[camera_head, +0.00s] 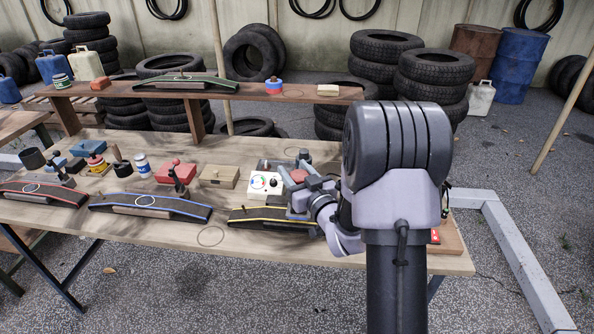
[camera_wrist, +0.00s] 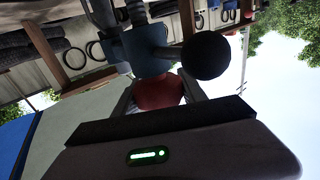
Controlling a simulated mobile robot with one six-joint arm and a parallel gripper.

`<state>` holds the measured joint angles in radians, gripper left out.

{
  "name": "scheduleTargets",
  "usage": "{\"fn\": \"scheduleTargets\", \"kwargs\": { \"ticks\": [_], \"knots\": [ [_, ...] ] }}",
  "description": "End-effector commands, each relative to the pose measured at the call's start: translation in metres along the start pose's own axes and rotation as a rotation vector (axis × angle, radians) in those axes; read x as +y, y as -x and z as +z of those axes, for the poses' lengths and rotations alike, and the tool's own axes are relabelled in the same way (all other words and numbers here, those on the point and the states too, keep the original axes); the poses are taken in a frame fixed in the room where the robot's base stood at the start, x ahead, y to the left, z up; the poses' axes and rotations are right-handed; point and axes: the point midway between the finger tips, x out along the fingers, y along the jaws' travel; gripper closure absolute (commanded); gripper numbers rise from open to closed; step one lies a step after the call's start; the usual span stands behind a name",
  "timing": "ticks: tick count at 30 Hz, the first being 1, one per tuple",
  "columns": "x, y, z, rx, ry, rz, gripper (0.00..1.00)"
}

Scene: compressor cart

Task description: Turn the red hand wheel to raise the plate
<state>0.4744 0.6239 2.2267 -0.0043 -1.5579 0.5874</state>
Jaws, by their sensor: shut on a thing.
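My gripper (camera_head: 303,190) is at the right part of the workbench, shut on a red part that I take to be the red hand wheel (camera_head: 298,175). In the wrist view the red hand wheel (camera_wrist: 160,92) shows between the fingers, partly hidden by the gripper body. A dark blue-grey fixture (camera_wrist: 140,48) with a black ball knob (camera_wrist: 206,55) stands right by it in that view. I cannot make out the plate for certain; my arm hides much of this spot in the head view.
A white box with a round dial (camera_head: 264,184) stands just left of my gripper. A wooden box (camera_head: 219,177), a red box (camera_head: 175,173) and dark curved tools, one blue-edged (camera_head: 150,207), lie along the workbench (camera_head: 260,257). A raised shelf (camera_head: 300,94) runs behind.

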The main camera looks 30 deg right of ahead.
Motion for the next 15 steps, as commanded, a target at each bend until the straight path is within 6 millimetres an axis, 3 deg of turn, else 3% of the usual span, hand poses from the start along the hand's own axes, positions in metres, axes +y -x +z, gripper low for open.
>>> {"fn": "scheduleTargets", "kwargs": {
  "ticks": [15],
  "knots": [
    [-0.01, 0.002, -0.003, 0.001, 0.003, -0.487, 0.92]
  ]
}}
